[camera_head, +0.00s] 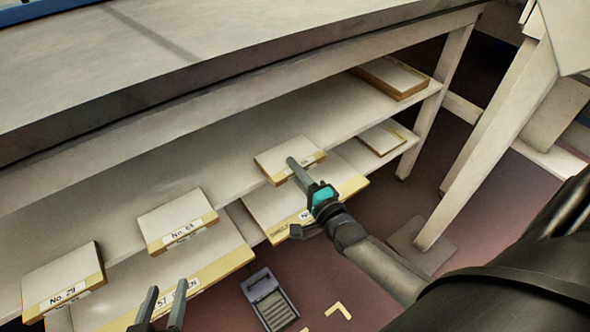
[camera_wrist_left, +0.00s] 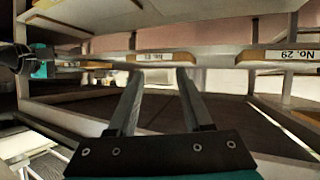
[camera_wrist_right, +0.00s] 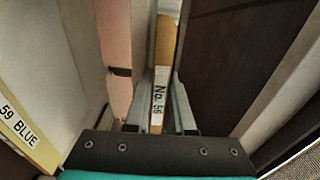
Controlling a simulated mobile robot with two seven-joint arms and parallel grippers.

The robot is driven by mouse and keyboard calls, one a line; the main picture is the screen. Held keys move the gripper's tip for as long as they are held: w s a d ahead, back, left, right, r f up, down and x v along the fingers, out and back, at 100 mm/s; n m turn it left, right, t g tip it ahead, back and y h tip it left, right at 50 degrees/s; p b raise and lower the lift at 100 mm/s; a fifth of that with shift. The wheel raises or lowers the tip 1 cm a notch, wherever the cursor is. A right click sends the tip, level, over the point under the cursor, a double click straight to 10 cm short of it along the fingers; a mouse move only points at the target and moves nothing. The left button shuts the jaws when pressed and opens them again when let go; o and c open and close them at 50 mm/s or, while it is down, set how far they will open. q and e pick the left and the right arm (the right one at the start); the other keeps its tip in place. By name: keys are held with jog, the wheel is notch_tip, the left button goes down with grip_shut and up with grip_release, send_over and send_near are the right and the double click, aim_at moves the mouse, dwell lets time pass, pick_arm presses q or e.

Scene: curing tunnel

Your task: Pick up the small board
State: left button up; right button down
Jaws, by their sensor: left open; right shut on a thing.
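In the right wrist view the board No. 56 (camera_wrist_right: 163,75) stands between the two fingers (camera_wrist_right: 160,100). I cannot tell whether it touches the shelf. My left gripper (camera_head: 164,298) is open and empty, in front of the shelves; its fingers (camera_wrist_left: 158,90) are spread in the left wrist view.
Other small boards, No. 29 (camera_head: 62,278) and another labelled one (camera_head: 175,215), lie to the left. Large boards (camera_head: 205,262) lie below, one marked 59 BLUE (camera_wrist_right: 25,130). More boards (camera_head: 392,75) lie right. A grey tray (camera_head: 270,300) is on the floor. The table leg (camera_head: 490,150) stands right.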

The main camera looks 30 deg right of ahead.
jog(key=shift+r+p, duration=0.75)
jog(key=shift+r, duration=0.45)
notch_tip(320, 180, up, 4)
jog(key=p, duration=0.3)
jog(key=shift+r, duration=0.15)
jog(key=shift+r+p, duration=0.4)
jog(key=shift+r, duration=0.3)
pick_arm(q)
jog(key=s+a+f+g+y, duration=0.4)
jog(key=s+a+g, duration=0.1)
jog(key=a+g, duration=0.2)
jog(key=shift+s+a+n+g+p, duration=0.3)
jog(key=shift+a, duration=0.35)
pick_arm(e)
jog(key=shift+r, duration=0.55)
pick_arm(q)
jog(key=shift+s, duration=0.15)
